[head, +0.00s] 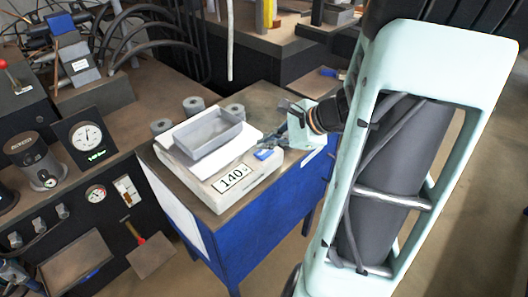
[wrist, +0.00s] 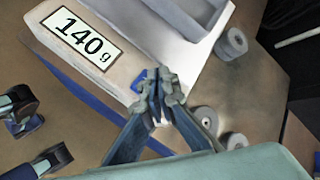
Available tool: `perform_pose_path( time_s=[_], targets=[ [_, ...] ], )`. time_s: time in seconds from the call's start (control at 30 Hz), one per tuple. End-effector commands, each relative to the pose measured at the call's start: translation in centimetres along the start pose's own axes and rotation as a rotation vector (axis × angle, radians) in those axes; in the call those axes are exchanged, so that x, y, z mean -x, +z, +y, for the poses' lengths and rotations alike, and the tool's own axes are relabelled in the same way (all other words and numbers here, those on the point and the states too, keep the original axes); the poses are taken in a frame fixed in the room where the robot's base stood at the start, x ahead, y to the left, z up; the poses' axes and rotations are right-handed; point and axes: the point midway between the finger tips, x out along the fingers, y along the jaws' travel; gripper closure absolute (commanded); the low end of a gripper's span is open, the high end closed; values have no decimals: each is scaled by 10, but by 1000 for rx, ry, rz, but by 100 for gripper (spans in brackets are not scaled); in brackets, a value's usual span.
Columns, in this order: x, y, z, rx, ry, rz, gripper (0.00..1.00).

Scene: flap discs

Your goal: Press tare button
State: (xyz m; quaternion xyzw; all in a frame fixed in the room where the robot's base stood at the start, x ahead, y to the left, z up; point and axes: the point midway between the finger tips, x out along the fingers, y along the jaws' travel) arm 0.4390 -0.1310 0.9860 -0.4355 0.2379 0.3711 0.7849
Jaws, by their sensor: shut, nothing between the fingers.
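A white scale (head: 217,192) stands on the blue cabinet, and its display (head: 233,177) reads 140 g. The display also shows in the wrist view (wrist: 82,35). A blue tare button (head: 263,154) sits on the scale's front right part. In the wrist view the button (wrist: 138,82) is partly hidden by my fingers. My gripper (head: 270,142) is shut and empty, with its tips beside and seemingly above the button. In the wrist view the gripper's tips (wrist: 160,78) are together just right of the button. I cannot tell whether they touch it.
A grey tray (head: 208,135) rests on the scale's white plate. Several grey rolls (head: 193,105) stand behind the scale on the brown top of the blue cabinet (head: 262,212). A bench with gauges (head: 85,136) stands to the left.

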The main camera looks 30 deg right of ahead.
Motion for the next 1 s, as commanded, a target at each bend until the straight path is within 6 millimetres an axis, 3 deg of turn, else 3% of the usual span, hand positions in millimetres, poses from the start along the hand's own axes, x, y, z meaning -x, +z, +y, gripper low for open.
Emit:
perform_pose_path(
  time_s=[1.0],
  targets=[
    [-8, -6, 6, 1, 0, 0, 100]
  ],
)
